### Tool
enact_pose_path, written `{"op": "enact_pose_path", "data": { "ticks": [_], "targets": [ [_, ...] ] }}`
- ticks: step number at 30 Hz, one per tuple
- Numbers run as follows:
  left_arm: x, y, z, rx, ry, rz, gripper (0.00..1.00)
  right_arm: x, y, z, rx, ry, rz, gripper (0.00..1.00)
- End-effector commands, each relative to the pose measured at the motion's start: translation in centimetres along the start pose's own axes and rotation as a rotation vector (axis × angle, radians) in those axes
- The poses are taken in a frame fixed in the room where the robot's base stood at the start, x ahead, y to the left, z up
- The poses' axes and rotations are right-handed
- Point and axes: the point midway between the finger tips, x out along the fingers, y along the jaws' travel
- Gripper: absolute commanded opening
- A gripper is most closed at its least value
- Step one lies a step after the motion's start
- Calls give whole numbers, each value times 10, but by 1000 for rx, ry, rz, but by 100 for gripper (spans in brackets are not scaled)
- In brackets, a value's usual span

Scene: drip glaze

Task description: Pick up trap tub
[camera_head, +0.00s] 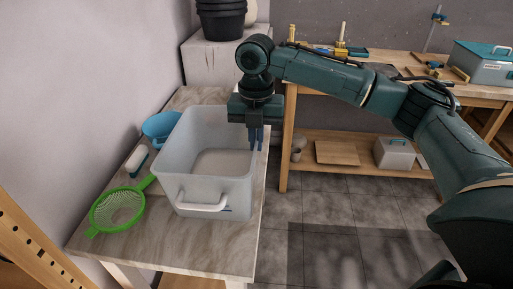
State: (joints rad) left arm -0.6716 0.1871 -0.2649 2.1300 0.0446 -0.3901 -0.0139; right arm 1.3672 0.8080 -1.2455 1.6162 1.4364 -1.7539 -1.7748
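The trap tub appears to be the large translucent white tub (212,190), open at the top and upright on the marbled table. A white handle (202,202) is on its near wall. The tub looks empty inside. My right gripper (256,146) points straight down at the tub's right rim, with two dark fingers close together in the picture. I cannot tell whether the fingers straddle the rim, touch it or stand just beside it. The gripper and wrist hide part of the tub's far right corner. My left gripper is not in view.
A green strainer (118,209), a white brush-like item (137,159) and a blue bowl (158,127) lie left of the tub. Black stacked pots (221,22) stand on a white block (212,62) behind. A wooden workbench (288,120) stands right, across open tiled floor.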

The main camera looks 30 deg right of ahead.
Motion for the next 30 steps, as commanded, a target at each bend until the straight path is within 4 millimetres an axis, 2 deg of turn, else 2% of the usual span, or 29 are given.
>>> {"op": "enact_pose_path", "data": {
  "ticks": [3,12,21,30],
  "targets": [
    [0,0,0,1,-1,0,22,-15,2,1,0,-5,9,0],
    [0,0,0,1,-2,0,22,-35,1,1,1,-3,9,0],
    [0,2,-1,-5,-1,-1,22,-44,1,1,1,-3,9,0],
    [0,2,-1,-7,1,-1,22,-46,1,1,0,-3,8,0]
  ]
}}
